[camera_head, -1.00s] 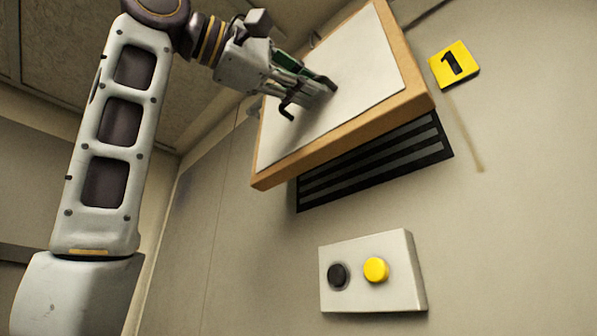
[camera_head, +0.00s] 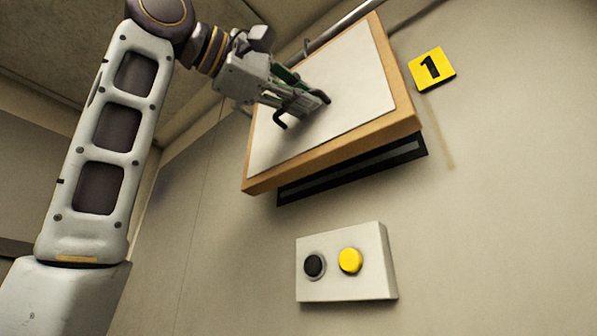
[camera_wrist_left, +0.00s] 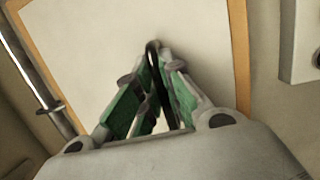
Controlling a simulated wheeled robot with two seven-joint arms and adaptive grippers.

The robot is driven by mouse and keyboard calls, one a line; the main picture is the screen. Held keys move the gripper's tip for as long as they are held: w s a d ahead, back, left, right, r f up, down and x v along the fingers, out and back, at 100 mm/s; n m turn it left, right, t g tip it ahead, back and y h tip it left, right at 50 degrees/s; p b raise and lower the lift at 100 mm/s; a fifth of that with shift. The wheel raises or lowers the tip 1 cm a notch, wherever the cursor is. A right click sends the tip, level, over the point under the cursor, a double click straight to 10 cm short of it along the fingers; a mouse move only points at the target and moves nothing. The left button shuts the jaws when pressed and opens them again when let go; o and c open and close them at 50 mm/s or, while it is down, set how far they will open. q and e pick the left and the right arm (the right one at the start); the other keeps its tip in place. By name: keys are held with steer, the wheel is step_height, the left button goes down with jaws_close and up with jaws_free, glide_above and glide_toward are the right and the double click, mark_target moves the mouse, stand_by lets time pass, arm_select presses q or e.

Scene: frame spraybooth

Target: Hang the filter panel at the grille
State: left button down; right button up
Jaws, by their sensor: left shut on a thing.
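The filter panel (camera_head: 335,95) has a white face in a wooden frame. It is tilted in the head view and covers most of the black grille (camera_head: 355,170), whose lower edge shows below it. My left gripper (camera_head: 303,108) is shut on the panel's dark handle at the middle of the white face. The wrist view shows the black handle (camera_wrist_left: 153,65) between the green-padded fingers, with the panel (camera_wrist_left: 85,45) behind them. A metal rail (camera_head: 345,25) runs along the panel's top edge, with a small hook (camera_head: 307,47) there. I cannot tell whether the panel rests on the rail.
A control box (camera_head: 345,280) with a black and a yellow button is on the wall below the grille. A yellow sign (camera_head: 432,68) marked 1 is right of the panel. The wall between the grille and the box is bare.

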arm_select(q)
steer(key=shift+f+b, duration=0.35)
steer(key=shift+f, duration=0.2)
steer(key=c, duration=1.5)
jaws_free()
steer(key=shift+f, duration=0.1)
steer(key=v, duration=1.2)
